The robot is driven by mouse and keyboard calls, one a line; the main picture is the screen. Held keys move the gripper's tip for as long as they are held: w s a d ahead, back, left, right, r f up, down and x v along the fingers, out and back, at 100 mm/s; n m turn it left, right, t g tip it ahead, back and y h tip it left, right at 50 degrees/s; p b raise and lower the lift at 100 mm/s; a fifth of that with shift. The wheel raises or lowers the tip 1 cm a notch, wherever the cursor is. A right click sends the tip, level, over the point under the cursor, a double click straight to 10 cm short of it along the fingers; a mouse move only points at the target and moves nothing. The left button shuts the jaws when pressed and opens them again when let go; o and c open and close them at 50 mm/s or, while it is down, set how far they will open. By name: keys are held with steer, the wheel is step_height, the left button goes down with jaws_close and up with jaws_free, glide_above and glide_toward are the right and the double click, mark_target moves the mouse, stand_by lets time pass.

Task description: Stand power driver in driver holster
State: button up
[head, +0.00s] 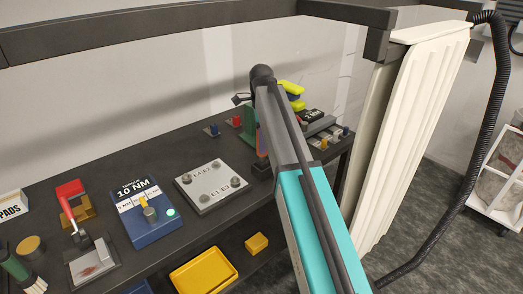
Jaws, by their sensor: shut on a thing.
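My arm crosses the middle of the head view and hides the bench behind it. My gripper is not seen; it is hidden behind my arm. A lime-yellow and dark object (291,88) shows just right of my arm, above the far end of the bench. It may be part of the power driver, but most of it is hidden and I cannot tell what supports it. A green upright piece (248,122) shows just left of my arm at the back of the bench. I cannot make out the driver holster for certain.
The dark bench (105,165) runs along the wall. On it are a blue 10 NM box (150,232), a grey plate with round feet (211,187) and a red-handled clamp (70,190). A yellow tray (203,272) sits lower in front. A cream panel (410,110) and black hose stand right.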

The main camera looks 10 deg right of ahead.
steer(key=shift+f+p, duration=0.65)
steer(key=shift+f, duration=1.2)
steer(key=shift+f, duration=0.1)
steer(key=o, duration=1)
steer(key=shift+o, duration=0.2)
steer(key=shift+r+b, duration=1.65)
steer(key=shift+r, duration=4.45)
steer(key=shift+f, duration=0.1)
